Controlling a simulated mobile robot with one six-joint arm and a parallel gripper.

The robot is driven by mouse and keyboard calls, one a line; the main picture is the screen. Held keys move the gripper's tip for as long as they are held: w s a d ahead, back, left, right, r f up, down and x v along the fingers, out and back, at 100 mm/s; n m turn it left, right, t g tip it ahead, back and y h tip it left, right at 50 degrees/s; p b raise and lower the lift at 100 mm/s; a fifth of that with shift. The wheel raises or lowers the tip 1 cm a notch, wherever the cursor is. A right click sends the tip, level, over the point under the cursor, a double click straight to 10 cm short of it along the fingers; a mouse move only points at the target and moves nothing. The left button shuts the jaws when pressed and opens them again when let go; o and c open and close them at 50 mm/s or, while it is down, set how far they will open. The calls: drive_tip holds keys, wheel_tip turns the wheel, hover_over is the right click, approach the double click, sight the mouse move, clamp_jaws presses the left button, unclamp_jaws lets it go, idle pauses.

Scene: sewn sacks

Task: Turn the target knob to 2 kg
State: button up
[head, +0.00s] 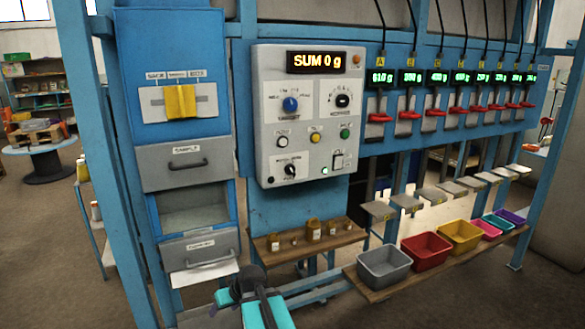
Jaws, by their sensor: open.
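The grey control panel (272,140) hangs on the blue frame, with a display reading "SUM 0 g". A blue knob (290,104) is at its upper left and a black knob (342,100) with small marks around it is at its upper right. Another black knob (290,170) is at the lower left.
A wooden shelf (340,236) with small weights stands below the panel. Colored bins, including a grey bin (384,270) and a red bin (426,256), line a plank at right. Red levers (408,115) run along the right. A drawer cabinet (160,165) stands left.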

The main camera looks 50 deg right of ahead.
drive_tip(key=w+d+r+t+h+p, duration=0.1)
drive_tip(key=d+r, duration=0.4)
drive_tip(key=r, duration=0.2)
drive_tip(key=w+d+r+t+h, duration=0.15)
drive_tip(key=d+r, duration=0.25)
drive_tip(key=r, duration=0.4)
drive_tip(key=m+t+h+p, duration=0.1)
drive_tip(key=t+h+p, duration=0.4)
drive_tip(key=t+h, duration=0.15)
approach(292, 104)
drive_tip(key=v, duration=0.6)
drive_tip(key=shift+f, duration=0.1)
drive_tip(key=shift+w, duration=0.1)
drive_tip(key=p+x, duration=0.3)
drive_tip(key=x, duration=0.9)
drive_tip(key=shift+p, duration=0.4)
drive_tip(key=shift+x, duration=0.85)
